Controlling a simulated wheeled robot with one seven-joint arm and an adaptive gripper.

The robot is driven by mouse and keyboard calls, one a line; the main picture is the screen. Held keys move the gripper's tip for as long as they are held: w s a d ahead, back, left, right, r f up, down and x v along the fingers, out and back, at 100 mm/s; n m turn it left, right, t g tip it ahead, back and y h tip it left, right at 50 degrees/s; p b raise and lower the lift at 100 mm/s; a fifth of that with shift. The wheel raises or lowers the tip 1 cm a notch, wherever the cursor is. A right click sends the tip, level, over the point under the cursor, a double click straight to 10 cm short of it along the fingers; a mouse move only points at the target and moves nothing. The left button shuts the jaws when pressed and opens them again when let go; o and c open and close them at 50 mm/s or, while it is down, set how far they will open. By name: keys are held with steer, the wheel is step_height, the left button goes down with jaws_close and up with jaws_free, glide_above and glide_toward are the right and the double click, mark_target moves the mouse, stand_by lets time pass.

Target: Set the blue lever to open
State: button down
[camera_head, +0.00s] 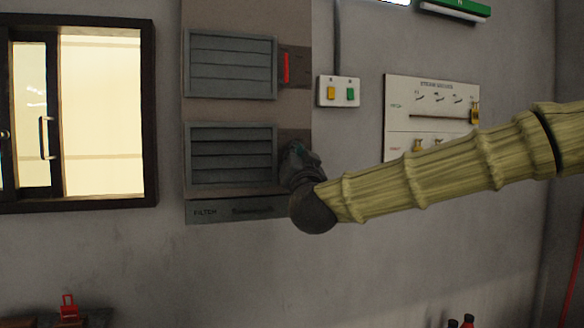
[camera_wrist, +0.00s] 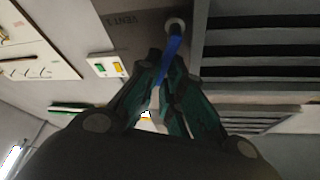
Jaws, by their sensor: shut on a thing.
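The blue lever (camera_wrist: 173,48) hangs from a round pale pivot on a grey plate, beside a dark slatted vent (camera_wrist: 262,60) in the wrist view. My gripper (camera_wrist: 166,66) has its dark green fingers closed around the lever, which runs between them. In the head view my gripper (camera_head: 297,162) is at the right edge of the lower vent (camera_head: 230,155). There the lever is hidden behind my gripper. The plate's lettering appears upside down in the wrist view.
A red lever (camera_head: 286,68) stands upright beside the upper vent (camera_head: 231,65). A switch box (camera_head: 339,91) with yellow and green buttons and a pale board (camera_head: 430,88) with hooks are on the wall to the right. A window (camera_head: 101,115) is at left.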

steer(key=shift+w+d+f+m+g+h+b, duration=0.1)
steer(key=shift+d+f+m+g+h+b, duration=0.5)
steer(key=shift+m, duration=1.3)
steer(key=shift+w+d+f+m+g+h+b, duration=0.15)
steer(key=shift+m+h+b, duration=0.8)
steer(key=shift+m, duration=0.95)
steer(key=shift+w+d+f+m+g+h+b, duration=0.1)
steer(key=shift+d+f+m+g+h+b, duration=0.25)
steer(key=shift+m+b, duration=1.15)
steer(key=shift+a+m+p, duration=0.15)
steer(key=shift+m+p, duration=0.2)
steer(key=shift+m, duration=0.25)
steer(key=c, duration=1.6)
jaws_free()
steer(key=shift+o, duration=0.2)
steer(key=s+f, duration=0.1)
steer(key=s, duration=1.1)
steer(key=shift+a+f, duration=0.25)
steer(key=shift+a, duration=0.05)
